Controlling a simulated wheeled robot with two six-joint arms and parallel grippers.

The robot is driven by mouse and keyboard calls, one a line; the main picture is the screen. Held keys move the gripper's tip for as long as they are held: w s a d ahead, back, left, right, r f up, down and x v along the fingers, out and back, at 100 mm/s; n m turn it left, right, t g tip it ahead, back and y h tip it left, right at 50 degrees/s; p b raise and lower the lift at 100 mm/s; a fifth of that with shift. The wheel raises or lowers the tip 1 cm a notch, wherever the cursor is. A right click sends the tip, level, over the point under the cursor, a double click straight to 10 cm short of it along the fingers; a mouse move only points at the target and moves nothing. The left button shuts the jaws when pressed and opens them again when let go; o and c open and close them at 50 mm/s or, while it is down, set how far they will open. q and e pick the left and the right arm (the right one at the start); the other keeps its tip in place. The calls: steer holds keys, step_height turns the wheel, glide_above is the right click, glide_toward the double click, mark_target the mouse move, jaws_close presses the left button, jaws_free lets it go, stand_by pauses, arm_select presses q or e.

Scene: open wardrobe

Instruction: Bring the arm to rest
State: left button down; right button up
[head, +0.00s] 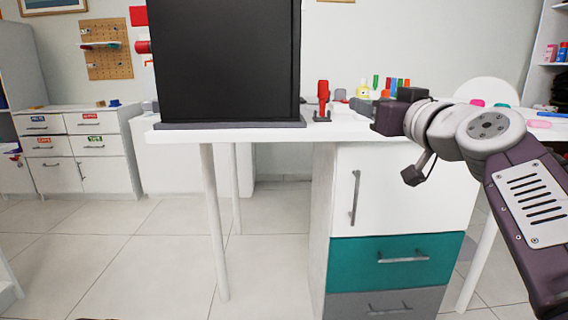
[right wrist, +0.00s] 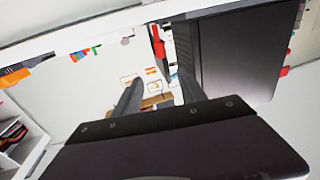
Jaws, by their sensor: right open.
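My right arm (head: 520,195) comes in from the right in the head view and reaches up and inward over the white desk. Its right gripper (head: 388,112) is at the desk's front edge, seen end-on and partly hidden by the wrist. In the right wrist view the two dark fingers of the right gripper (right wrist: 160,88) stand apart with nothing between them. My left gripper is not in the head view.
A large black panel (head: 225,60) stands on the white desk (head: 260,133), left of my right gripper. A red tool (head: 323,100) stands between them. Below are a white door (head: 400,190) and a teal drawer (head: 390,262). Open floor lies left.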

steer(key=a+f+g+p, duration=0.2)
steer(key=f+g+p, duration=0.3)
steer(key=f, duration=0.5)
steer(key=a+f+g+p, duration=0.3)
steer(key=f+p, duration=0.4)
steer(key=f, duration=0.2)
steer(key=s+d+f+m+g+h+p, duration=0.15)
steer(key=s+f+g, duration=0.35)
steer(key=s+f, duration=0.65)
steer(key=s+d+f+g+h+p, duration=0.1)
steer(key=s+d+f+g+h, duration=0.2)
steer(key=s+f, duration=0.9)
step_height(320, 180, up, 38)
steer(key=m+g+p, duration=0.1)
steer(key=p, duration=3.7)
steer(key=shift+w+d+f, duration=0.25)
steer(key=shift+w+d, duration=0.1)
steer(key=shift+w, duration=0.05)
steer(key=shift+y, duration=0.25)
